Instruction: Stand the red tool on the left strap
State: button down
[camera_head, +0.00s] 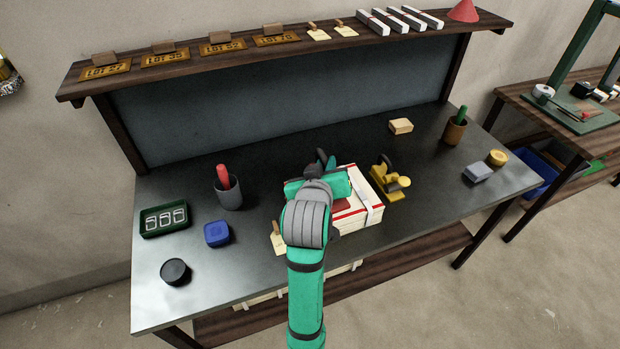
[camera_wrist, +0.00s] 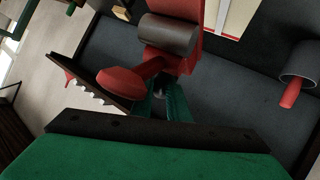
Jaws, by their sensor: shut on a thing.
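The red tool (camera_wrist: 130,80), with a dark cylinder on it, is between the green fingers of my gripper (camera_wrist: 163,98) in the wrist view. My gripper (camera_head: 320,180) is shut on it. In the head view my arm hides most of the tool; a dark red patch of it (camera_head: 341,205) shows over the white, red-edged box (camera_head: 358,220). One grey-white strap (camera_head: 367,192) runs over the box's right part. The left strap is hidden behind my arm. I cannot tell whether the tool touches the box.
A yellow tool (camera_head: 390,182) stands close right of the box. A grey cup (camera_head: 229,194) with a red handle, a blue container (camera_head: 216,234), a green tray (camera_head: 150,232) and a black round container (camera_head: 175,271) are on the left. The bench's back middle is clear.

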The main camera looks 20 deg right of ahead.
jog(key=w+f, duration=0.1)
jog(key=f, duration=0.1)
jog(key=w+a+f, duration=0.1)
jog(key=w+f, duration=0.1)
jog(key=w+a+f, duration=0.1)
jog(key=w+f, duration=0.1)
jog(key=shift+w+a, duration=0.1)
jog(key=shift+w, duration=0.15)
jog(key=shift+w+f, duration=0.1)
jog(key=shift+f, duration=1.55)
jog(key=c, duration=1.7)
grip_release()
jog(key=shift+f, duration=0.15)
